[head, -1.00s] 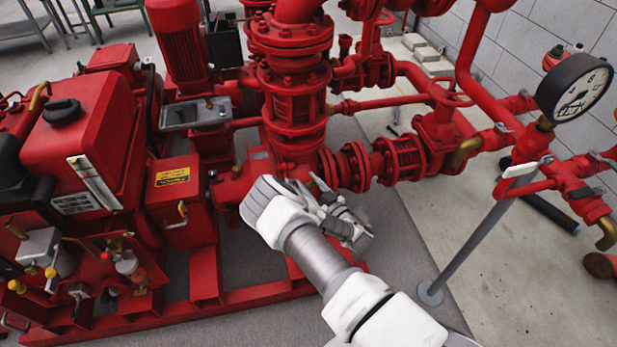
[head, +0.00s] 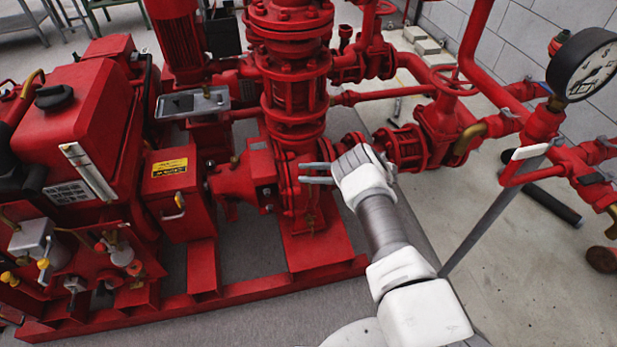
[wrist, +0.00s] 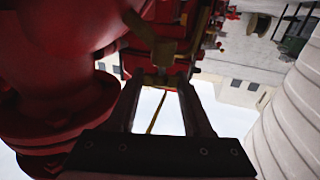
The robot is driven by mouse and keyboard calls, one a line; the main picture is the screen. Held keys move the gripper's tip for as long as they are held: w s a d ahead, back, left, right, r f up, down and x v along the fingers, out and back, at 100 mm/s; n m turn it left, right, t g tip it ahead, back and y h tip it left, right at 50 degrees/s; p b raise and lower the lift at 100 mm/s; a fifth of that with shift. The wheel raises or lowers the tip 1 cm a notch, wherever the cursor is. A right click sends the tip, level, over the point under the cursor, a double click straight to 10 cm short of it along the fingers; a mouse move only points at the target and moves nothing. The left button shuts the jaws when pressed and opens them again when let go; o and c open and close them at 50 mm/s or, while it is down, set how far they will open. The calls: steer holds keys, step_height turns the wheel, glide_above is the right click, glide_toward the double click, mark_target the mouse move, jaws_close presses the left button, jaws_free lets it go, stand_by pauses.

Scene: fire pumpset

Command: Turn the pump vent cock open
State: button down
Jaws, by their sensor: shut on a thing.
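The red pump (head: 295,205) stands below the vertical pipe in the head view. My gripper (head: 302,173) reaches in from the right, its fingers pointing left across the pump casing. In the wrist view my gripper (wrist: 162,78) has its two fingertips closed around a small dull brass piece, which looks like the vent cock (wrist: 163,52). Its handle angle is hard to tell in the dim picture. In the head view the cock cannot be made out at the fingertips.
Red flanged pipework (head: 290,95) rises just behind my gripper. A valve with a handwheel (head: 437,120) and a pressure gauge (head: 580,65) are to the right. A grey post (head: 495,215) stands right of my arm. A large red rounded body (wrist: 60,60) crowds the wrist view's left side.

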steer(key=shift+f+n+g+b, duration=0.1)
steer(key=shift+n+g+b, duration=0.55)
steer(key=shift+n+g, duration=0.9)
steer(key=shift+a+g+h, duration=0.15)
steer(key=shift+g+h, duration=0.25)
steer(key=shift+g, duration=0.65)
steer(key=shift+c, duration=1.6)
jaws_free()
steer(key=shift+w+d, duration=0.1)
steer(key=shift+d, duration=0.15)
